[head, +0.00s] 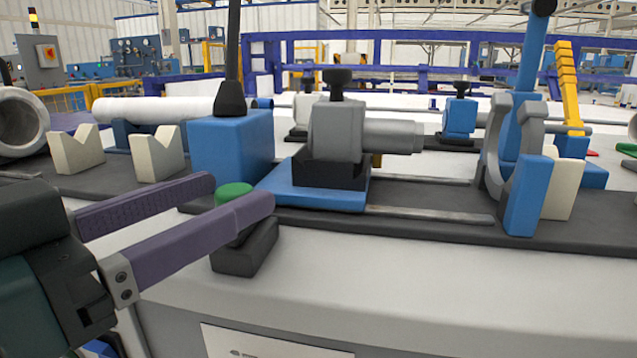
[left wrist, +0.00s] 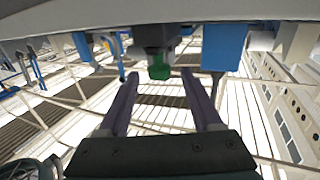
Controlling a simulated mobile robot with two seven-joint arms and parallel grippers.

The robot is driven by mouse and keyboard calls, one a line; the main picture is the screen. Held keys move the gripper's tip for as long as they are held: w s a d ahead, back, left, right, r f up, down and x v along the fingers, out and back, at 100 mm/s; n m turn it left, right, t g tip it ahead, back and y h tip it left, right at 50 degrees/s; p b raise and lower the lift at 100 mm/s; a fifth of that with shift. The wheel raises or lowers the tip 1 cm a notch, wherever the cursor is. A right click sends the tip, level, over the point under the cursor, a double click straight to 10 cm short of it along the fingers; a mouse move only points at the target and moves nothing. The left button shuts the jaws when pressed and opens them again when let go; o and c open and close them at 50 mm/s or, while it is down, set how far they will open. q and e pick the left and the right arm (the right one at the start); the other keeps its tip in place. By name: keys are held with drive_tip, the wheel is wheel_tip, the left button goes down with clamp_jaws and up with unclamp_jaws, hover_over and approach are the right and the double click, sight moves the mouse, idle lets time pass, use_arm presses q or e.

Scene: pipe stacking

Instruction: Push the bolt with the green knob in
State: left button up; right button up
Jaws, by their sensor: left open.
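The bolt's green knob (head: 232,192) sits over a dark block (head: 245,252) on the front edge of the bench, below the blue block. My left gripper (head: 243,193) comes in from the left with its two purple fingers apart. In the head view, one finger passes in front of the knob and hides part of it and the bolt. In the left wrist view the green knob (left wrist: 159,72) shows ahead of the open fingertips (left wrist: 160,74), roughly centred between them. I cannot tell whether a finger touches it. My right gripper is not in view.
A blue block (head: 232,145) with a black lever stands behind the knob. A grey clamp unit (head: 338,130) on a blue base, metal rails and a grey ring (head: 494,150) lie to the right. Cream V-blocks (head: 157,153) stand at left.

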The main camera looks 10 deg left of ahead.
use_arm(q)
drive_tip(key=x, duration=0.5)
drive_tip(key=shift+w+d+b, duration=0.15)
drive_tip(key=shift+w+b, duration=0.1)
drive_tip(key=shift+b, duration=0.15)
drive_tip(key=shift+c, duration=0.2)
clamp_jaws()
